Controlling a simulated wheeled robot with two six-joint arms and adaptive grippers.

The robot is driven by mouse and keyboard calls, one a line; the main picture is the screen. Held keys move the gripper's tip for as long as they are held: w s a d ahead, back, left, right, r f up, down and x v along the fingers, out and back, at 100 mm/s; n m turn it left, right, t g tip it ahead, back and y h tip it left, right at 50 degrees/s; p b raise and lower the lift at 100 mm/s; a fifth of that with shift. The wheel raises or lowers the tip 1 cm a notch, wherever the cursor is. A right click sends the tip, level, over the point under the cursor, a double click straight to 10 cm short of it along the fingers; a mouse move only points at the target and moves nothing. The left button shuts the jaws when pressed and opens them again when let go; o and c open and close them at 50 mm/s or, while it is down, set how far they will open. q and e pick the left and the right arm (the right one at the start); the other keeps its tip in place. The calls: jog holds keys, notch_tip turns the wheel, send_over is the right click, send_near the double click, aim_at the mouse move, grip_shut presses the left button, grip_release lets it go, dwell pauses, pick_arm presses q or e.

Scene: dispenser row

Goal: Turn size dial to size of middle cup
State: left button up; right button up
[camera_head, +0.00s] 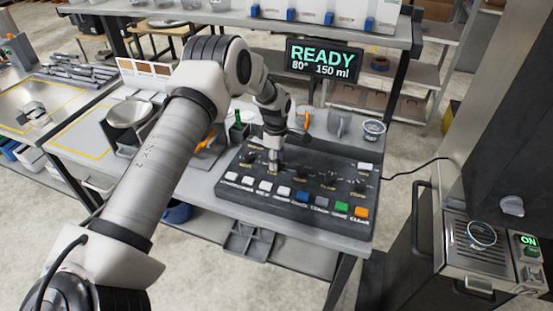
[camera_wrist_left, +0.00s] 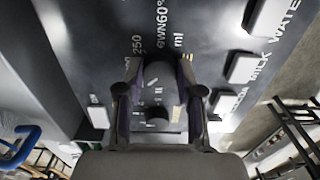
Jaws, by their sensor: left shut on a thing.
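The black control panel (camera_head: 300,185) lies on the bench with several dark dials and a row of coloured buttons. My left gripper (camera_head: 275,160) reaches down to the panel's back left part. In the left wrist view, its two fingers (camera_wrist_left: 158,85) are closed around a dark dial (camera_wrist_left: 158,70) whose nearby markings read "250" and "ml". The dial's pointer is hidden. The display (camera_head: 324,60) reads "READY", "80°" and "150 ml". A small white cup (camera_head: 374,130) stands behind the panel at right; its size mark is not readable. My right gripper is not in view.
Grey upright items (camera_head: 338,124) stand behind the panel.

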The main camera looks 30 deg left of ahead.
pick_arm(q)
jog(key=shift+s+f, duration=0.2)
jog(key=shift+f, duration=0.1)
jog(key=o, duration=1.2)
jog(key=shift+a, duration=0.1)
jog(key=shift+c, duration=0.2)
jog(key=shift+w+a, duration=0.1)
jog(key=shift+a, duration=0.05)
jog(key=shift+r, duration=0.3)
notch_tip(320, 180, up, 11)
jog(key=shift+r, duration=0.2)
